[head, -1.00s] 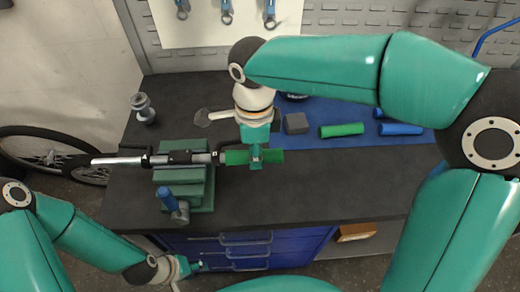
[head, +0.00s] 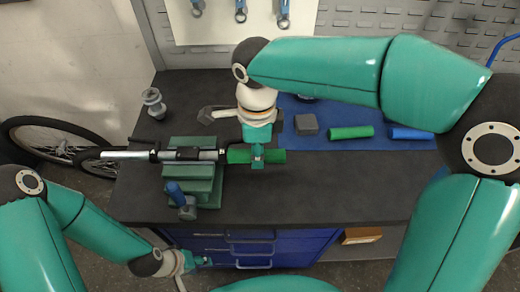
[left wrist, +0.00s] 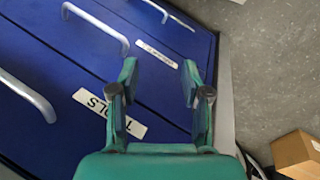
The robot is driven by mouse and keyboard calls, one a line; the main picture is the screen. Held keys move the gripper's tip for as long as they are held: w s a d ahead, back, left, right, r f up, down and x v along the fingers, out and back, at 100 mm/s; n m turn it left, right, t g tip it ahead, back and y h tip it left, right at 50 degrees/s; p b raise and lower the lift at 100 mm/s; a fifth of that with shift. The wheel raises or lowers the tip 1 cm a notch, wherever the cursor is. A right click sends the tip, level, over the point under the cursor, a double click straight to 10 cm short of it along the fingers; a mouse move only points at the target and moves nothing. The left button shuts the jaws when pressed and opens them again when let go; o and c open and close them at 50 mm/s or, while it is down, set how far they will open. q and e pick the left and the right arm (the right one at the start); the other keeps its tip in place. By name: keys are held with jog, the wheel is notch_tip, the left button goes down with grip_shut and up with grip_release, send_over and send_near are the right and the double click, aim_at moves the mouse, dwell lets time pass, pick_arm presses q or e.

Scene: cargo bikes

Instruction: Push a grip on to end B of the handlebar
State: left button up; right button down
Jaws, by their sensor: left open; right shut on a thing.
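The handlebar (head: 125,154) lies level across a green clamp stand (head: 205,185), a pale end at left. My right gripper (head: 258,158) is shut on a green grip (head: 240,156), in line with the bar's right end. The grip's left end meets the bar; how far it is over the bar I cannot tell. The end's letter is too small to read. My left gripper (head: 203,260) is open and empty, low in front of the bench; it also shows in the left wrist view (left wrist: 158,75) before blue drawers.
A second green grip (head: 350,132), a blue grip (head: 410,133) and a grey block (head: 307,124) lie on the blue mat (head: 330,112). A blue-handled tool (head: 178,195) stands before the clamp. The bench's right front (head: 340,190) is clear.

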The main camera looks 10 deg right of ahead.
jog(key=shift+a, duration=0.35)
jog(key=c, duration=0.8)
grip_release()
